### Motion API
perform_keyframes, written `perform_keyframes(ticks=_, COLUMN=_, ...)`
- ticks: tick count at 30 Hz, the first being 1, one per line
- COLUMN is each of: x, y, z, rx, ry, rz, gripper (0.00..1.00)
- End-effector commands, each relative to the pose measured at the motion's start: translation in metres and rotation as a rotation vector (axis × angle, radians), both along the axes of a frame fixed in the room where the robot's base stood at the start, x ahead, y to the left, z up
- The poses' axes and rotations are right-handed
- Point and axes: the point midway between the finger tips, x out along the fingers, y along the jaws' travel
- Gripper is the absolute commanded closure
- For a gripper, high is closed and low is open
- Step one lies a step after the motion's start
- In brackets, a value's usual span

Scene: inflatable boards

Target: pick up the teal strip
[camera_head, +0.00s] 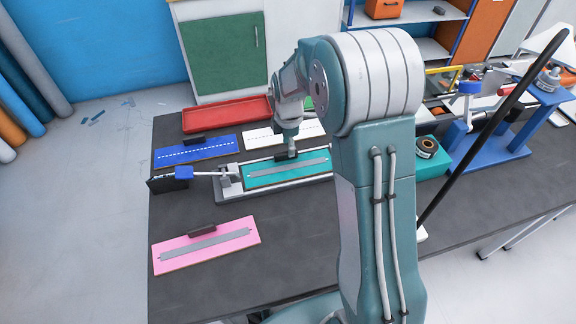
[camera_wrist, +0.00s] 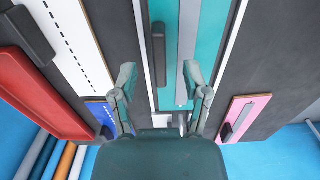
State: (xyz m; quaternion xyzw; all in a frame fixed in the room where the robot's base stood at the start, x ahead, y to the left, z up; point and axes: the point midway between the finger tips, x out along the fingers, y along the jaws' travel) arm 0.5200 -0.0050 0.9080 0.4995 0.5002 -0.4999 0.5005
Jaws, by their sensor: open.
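The teal strip (camera_head: 262,171) lies flat in a pale tray-like fixture (camera_head: 238,193) on the dark table. It carries a dark handle block and a long grey bar along its length. In the wrist view the teal strip (camera_wrist: 208,35) runs upward between my fingers, with the dark handle (camera_wrist: 159,55) and the grey bar (camera_wrist: 187,35) on it. My gripper (camera_wrist: 160,88) is open and empty, its fingers spread above the strip. In the head view my gripper (camera_head: 291,147) hangs close above the handle; whether it touches cannot be told.
A blue board (camera_head: 196,152), a white dashed board (camera_head: 262,136) and a red tray (camera_head: 228,113) lie behind. A pink board (camera_head: 206,245) lies in front. A lever with a blue end (camera_head: 184,173) juts from the fixture's left. A blue stand (camera_head: 490,140) is at right.

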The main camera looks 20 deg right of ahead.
Motion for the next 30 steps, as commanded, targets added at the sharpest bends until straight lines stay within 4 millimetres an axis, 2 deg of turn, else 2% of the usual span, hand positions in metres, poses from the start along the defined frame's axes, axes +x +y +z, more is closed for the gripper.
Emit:
perform_keyframes(ticks=3, x=0.001, y=0.0, z=-0.021, rx=0.0, ry=0.005, rz=0.0, gripper=0.4)
perform_keyframes(ticks=6, x=0.001, y=0.0, z=-0.031, rx=0.0, ry=0.002, rz=-0.001, gripper=0.4)
perform_keyframes(ticks=14, x=0.001, y=0.0, z=-0.034, rx=0.0, ry=0.001, rz=-0.001, gripper=0.4)
perform_keyframes(ticks=15, x=0.001, y=0.0, z=-0.034, rx=0.0, ry=0.001, rz=-0.001, gripper=0.49)
perform_keyframes(ticks=17, x=0.001, y=0.0, z=-0.034, rx=0.0, ry=0.001, rz=-0.001, gripper=0.76)
perform_keyframes(ticks=18, x=0.001, y=0.0, z=-0.034, rx=0.0, ry=0.001, rz=-0.001, gripper=0.94)
perform_keyframes(ticks=19, x=0.001, y=0.0, z=-0.034, rx=0.0, ry=0.001, rz=-0.001, gripper=1.0)
perform_keyframes(ticks=30, x=0.001, y=0.0, z=-0.034, rx=0.0, ry=0.001, rz=-0.001, gripper=1.0)
